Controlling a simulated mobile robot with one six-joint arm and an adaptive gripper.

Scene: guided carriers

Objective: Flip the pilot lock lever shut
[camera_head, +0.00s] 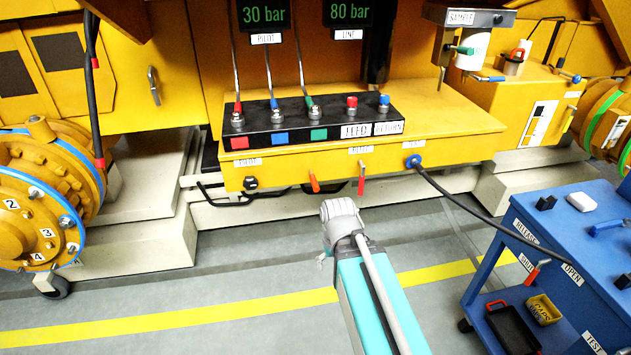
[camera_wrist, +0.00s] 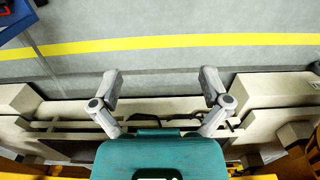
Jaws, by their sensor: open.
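The yellow bench (camera_head: 470,148) has an orange lever (camera_head: 314,183) and a red lever (camera_head: 361,185) hanging from its front edge. The orange one is nearer the port (camera_head: 250,183) labelled PILOT; the red one is below a small label. Both point down; I cannot read which is the pilot lock lever. In the wrist view my gripper (camera_wrist: 160,78) is open, with nothing between its fingers and floor beyond. In the head view my arm's grey end is in front of and below the levers, apart from them; the fingers are mostly hidden. Neither lever is clear in the wrist view.
A black hose (camera_head: 460,202) runs from the bench's blue fitting (camera_head: 413,161) to the blue cart (camera_head: 550,262) at right. A large yellow flange (camera_head: 40,225) stands at left. The black block (camera_head: 310,122) with gauge lines sits on the bench. Open floor (camera_head: 240,285) lies in front.

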